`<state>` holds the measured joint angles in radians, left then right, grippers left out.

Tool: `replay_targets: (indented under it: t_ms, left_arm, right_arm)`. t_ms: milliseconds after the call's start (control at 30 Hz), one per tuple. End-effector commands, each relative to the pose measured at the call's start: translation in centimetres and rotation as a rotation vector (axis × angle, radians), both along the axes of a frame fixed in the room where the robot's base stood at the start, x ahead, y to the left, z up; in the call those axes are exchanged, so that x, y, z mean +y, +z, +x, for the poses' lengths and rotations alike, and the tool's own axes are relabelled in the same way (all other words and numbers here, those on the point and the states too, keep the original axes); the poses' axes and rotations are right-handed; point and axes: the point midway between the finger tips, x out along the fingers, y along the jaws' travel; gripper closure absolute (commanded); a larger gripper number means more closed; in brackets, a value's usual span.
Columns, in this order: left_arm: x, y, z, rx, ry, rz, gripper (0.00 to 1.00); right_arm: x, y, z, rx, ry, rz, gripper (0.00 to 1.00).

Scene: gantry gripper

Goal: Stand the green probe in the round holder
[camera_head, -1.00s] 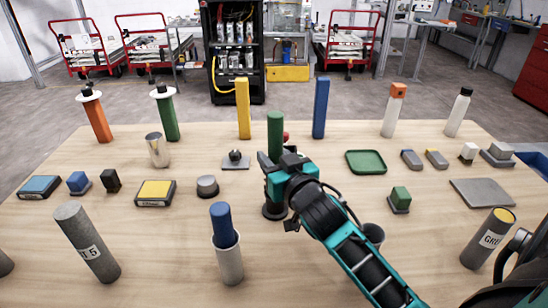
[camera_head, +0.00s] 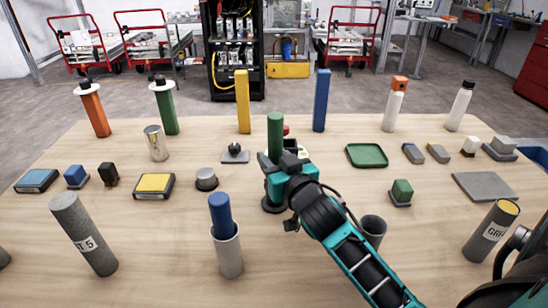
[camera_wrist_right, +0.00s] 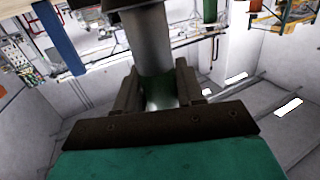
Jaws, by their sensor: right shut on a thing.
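The green probe (camera_head: 275,137) is an upright green cylinder near the table's middle. My right gripper (camera_head: 277,177) is shut on it below its top. A dark round base (camera_head: 271,205) shows just under the gripper; whether the probe's lower end sits in it is hidden. In the right wrist view a green surface (camera_wrist_right: 160,92) shows between the fingers, with a grey cylindrical form beyond. An empty-looking dark round cup (camera_head: 373,229) stands to the right, partly behind my forearm. I cannot tell which of these is the round holder. My left gripper is out of view.
A blue rod (camera_head: 220,213) stands in a pale tube (camera_head: 228,253) at front left. A grey labelled cylinder (camera_head: 82,234) stands further left. A green tray (camera_head: 366,155) lies to the right. Yellow (camera_head: 242,101) and blue (camera_head: 321,100) posts stand behind.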

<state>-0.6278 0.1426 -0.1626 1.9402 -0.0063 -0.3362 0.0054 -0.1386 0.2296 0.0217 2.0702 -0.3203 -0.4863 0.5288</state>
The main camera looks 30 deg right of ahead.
Motion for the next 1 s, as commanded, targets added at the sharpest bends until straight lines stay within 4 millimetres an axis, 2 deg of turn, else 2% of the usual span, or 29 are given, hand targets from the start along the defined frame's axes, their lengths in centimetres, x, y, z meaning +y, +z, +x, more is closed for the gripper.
replay_targets:
  t_ms: [1000]
  left_arm:
    - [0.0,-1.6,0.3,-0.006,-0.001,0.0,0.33]
  right_arm:
    - [0.0,-2.6,0.0,-0.001,0.0,0.001,1.0]
